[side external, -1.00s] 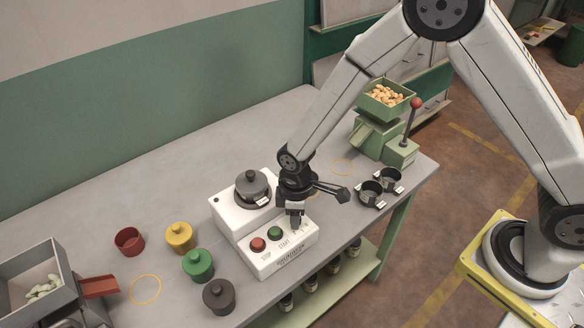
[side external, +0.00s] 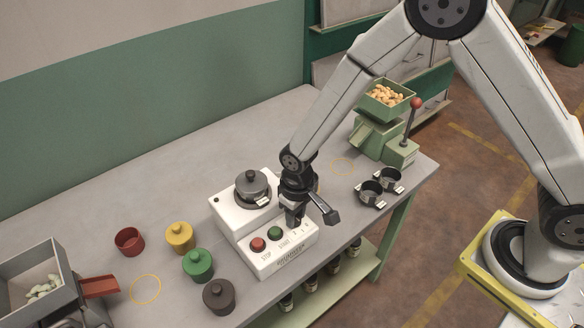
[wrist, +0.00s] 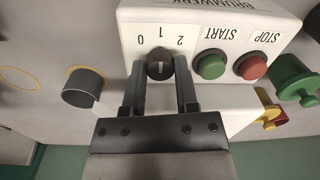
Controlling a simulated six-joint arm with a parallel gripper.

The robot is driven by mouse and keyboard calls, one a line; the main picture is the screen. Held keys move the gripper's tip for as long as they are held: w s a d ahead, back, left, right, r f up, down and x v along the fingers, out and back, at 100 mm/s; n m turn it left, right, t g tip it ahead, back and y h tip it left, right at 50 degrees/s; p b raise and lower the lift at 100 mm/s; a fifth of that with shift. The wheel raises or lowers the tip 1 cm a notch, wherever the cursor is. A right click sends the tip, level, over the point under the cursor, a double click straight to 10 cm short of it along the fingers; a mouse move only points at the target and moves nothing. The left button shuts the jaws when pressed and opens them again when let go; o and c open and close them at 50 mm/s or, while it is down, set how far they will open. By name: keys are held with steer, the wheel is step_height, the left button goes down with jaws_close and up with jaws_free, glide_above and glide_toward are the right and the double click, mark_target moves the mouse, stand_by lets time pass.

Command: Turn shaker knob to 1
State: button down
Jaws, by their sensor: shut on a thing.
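The shaker is a white machine (side external: 223,222) with a front control panel (side external: 271,264) and a dark lidded pot (side external: 252,185) on top. Its black knob (wrist: 160,65) sits beside the labels 0, 1 and 2, which read upside down in the wrist view. A pale line on the knob appears roughly lined up with the 1. My gripper (wrist: 160,75) is shut on the knob, one finger on each side. In the side view my gripper (side external: 294,220) points down at the panel's right end and hides the knob.
The green START button (wrist: 210,65) and red STOP button (wrist: 250,67) are close beside the knob. A dark cylinder (wrist: 83,90) stands on the other side. Coloured pots, including a green one (side external: 198,265), stand left.

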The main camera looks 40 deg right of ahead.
mark_target(297, 217)
steer(key=shift+s, duration=0.1)
stand_by(0.3)
steer(key=shift+c, duration=1.8)
jaws_free()
steer(key=shift+r, duration=0.1)
steer(key=shift+d+r, duration=0.15)
steer(key=shift+r, duration=3.7)
steer(key=s+d+r+m+t, duration=0.1)
steer(key=s+d+r, duration=0.2)
steer(key=d, duration=0.5)
steer(key=s+d+r+m+t, duration=0.1)
steer(key=s+d+r, duration=0.2)
steer(key=s+d, duration=0.3)
steer(key=shift+s+d+t, duration=0.3)
steer(key=shift+d, duration=0.6)
